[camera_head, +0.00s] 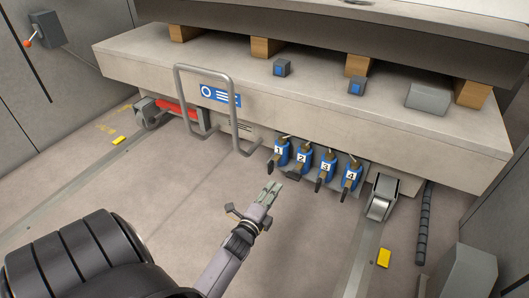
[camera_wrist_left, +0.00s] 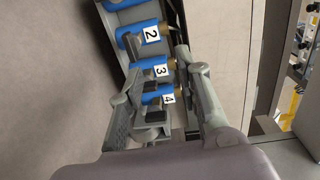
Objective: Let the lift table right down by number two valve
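Several blue valves numbered 1 to 4 hang in a row under the front edge of a large pale slab-like table (camera_head: 330,112). Number two valve (camera_head: 302,157) is second from the left, between valve 1 (camera_head: 279,152) and valve 3 (camera_head: 326,166); each has a dark handle below. My right gripper is out of view.
A grey tube rail (camera_head: 236,110) stands left of the valves. A grey roller bracket (camera_head: 381,196) is just right of valve 4. Wooden blocks (camera_head: 268,47) on the slab bear a dark load. A red-handled lever box (camera_head: 45,28) is on the left wall. The floor before the valves is clear.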

